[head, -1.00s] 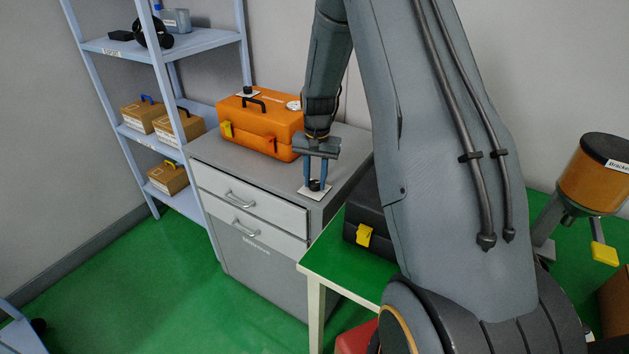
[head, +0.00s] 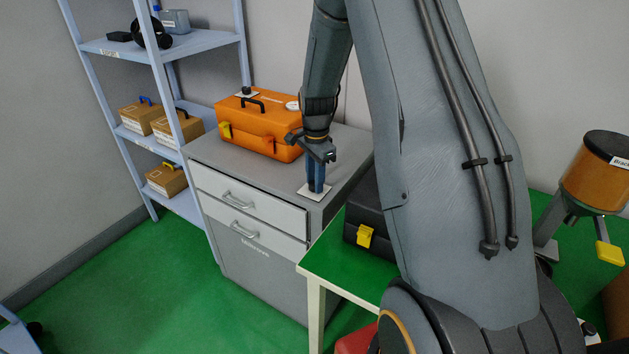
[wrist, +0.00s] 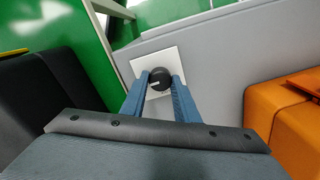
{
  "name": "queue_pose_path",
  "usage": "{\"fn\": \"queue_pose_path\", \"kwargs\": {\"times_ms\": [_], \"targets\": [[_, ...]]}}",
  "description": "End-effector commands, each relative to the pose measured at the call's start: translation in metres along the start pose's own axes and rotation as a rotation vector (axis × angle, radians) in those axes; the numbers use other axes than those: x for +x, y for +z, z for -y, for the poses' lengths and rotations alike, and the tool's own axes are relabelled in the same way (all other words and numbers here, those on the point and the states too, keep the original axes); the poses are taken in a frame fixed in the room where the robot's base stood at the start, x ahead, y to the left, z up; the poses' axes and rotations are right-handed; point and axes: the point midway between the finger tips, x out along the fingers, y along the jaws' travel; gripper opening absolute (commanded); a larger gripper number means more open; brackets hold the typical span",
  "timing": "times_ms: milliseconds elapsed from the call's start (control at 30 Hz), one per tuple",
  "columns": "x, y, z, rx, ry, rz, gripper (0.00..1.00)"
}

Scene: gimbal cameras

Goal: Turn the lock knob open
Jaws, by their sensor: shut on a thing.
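The lock knob is a small round black knob (wrist: 159,79) with a pale pointer line, on a white square plate (wrist: 142,70). In the head view the plate (head: 305,190) lies on the grey cabinet top near its front right corner, and the knob is hidden by the fingers. My gripper (head: 317,188) points straight down over the plate. In the wrist view its two blue fingers (wrist: 159,88) stand on either side of the knob, shut on it. The pointer line points left in the wrist view.
An orange toolbox (head: 260,125) stands on the cabinet (head: 215,155) behind my gripper. A black case (head: 368,215) with a yellow latch sits on the green-topped table at the right. Shelves (head: 200,42) with boxes stand at the left.

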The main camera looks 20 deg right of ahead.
Motion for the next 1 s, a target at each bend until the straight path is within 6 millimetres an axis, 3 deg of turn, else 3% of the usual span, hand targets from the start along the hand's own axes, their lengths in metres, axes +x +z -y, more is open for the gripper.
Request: {"fn": "queue_pose_path", "kwargs": {"times_ms": [600, 633, 733, 1000], "targets": [[-0.0008, -0.0001, 0.0001, 0.041, 0.0, -0.001, 0.05], [-0.0008, -0.0002, 0.0001, 0.041, 0.0, -0.001, 0.31], [-0.0007, -0.0001, 0.0001, 0.04, 0.0, -0.001, 0.46], [-0.0006, 0.0002, 0.0001, 0.039, 0.0, -0.001, 0.46]]}}
